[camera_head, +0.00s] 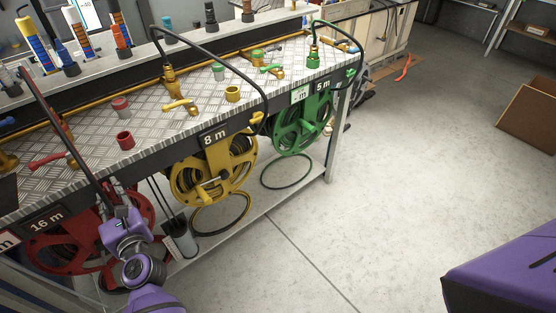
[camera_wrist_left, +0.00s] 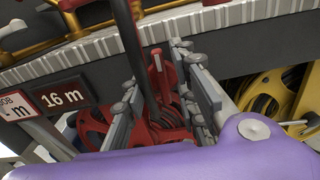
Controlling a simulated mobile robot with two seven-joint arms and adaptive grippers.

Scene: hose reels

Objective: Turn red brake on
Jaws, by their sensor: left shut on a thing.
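The red hose reel (camera_head: 75,240) hangs under the bench at the left, beside the 16 m label (camera_head: 46,224). It also shows behind my fingers in the left wrist view. My left gripper (camera_head: 115,193) is at the bench's front edge, in front of the reel's right side. In the left wrist view, its grey fingers (camera_wrist_left: 165,90) stand on both sides of an upright red part (camera_wrist_left: 157,72), which looks like the red brake. The gripper is shut on it; the exact contact is partly hidden. My right gripper is out of view.
A black hose crosses close to my left gripper. The yellow reel (camera_head: 213,170) and green reel (camera_head: 302,125) hang to the right. Taps and a red cap (camera_head: 125,141) sit on the metal bench top (camera_head: 205,105).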

